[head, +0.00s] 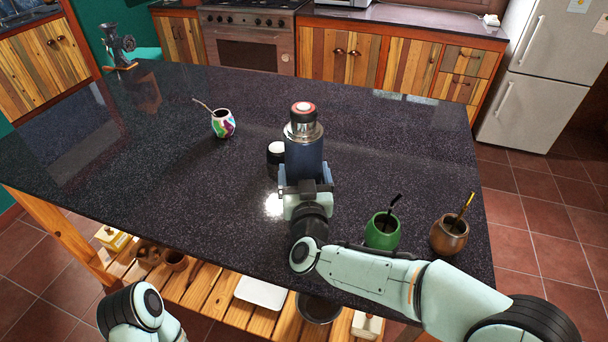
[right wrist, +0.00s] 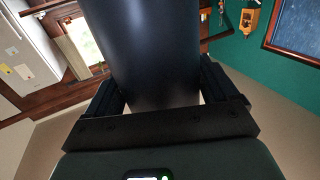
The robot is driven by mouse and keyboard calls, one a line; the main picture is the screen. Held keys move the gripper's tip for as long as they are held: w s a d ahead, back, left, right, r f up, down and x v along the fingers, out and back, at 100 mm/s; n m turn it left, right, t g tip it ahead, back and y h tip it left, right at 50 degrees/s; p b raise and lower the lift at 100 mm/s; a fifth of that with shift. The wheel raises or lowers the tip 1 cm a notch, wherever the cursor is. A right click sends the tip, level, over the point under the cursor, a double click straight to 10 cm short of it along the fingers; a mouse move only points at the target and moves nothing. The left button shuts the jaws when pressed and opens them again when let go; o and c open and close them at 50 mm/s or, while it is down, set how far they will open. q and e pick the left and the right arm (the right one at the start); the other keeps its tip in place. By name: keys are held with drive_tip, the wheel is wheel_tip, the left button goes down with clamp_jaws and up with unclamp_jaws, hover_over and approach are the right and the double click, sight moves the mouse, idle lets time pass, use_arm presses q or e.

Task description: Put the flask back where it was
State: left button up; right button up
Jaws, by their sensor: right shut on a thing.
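The flask (head: 305,152) is dark blue with a steel neck and a red-rimmed top, and it looks roughly upright over the dark stone counter (head: 160,130). My right gripper (head: 306,184) is shut around its lower body. I cannot tell whether its base touches the counter. In the right wrist view the flask's smooth dark body (right wrist: 153,50) fills the space between the fingers of the right gripper (right wrist: 162,95). Only part of my left arm shows at the bottom left of the head view; its gripper is not in view.
A small black-and-white item (head: 275,156) stands close left of the flask, partly hidden. A colourful mate cup (head: 223,125) stands farther left. A green cup (head: 382,232) and a brown cup (head: 449,236) stand near the front right. The counter's left side is mostly clear.

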drive_tip(key=shift+r, duration=0.2)
drive_tip(key=shift+f, duration=0.15)
drive_tip(key=o, duration=1.7)
drive_tip(key=shift+f, duration=0.15)
drive_tip(key=shift+c, duration=0.2)
drive_tip(key=shift+s+r, duration=0.2)
drive_tip(key=shift+s, duration=0.15)
drive_tip(key=s+d+b, duration=0.1)
drive_tip(key=s, duration=1)
drive_tip(key=shift+s, duration=0.2)
drive_tip(key=shift+f, duration=0.1)
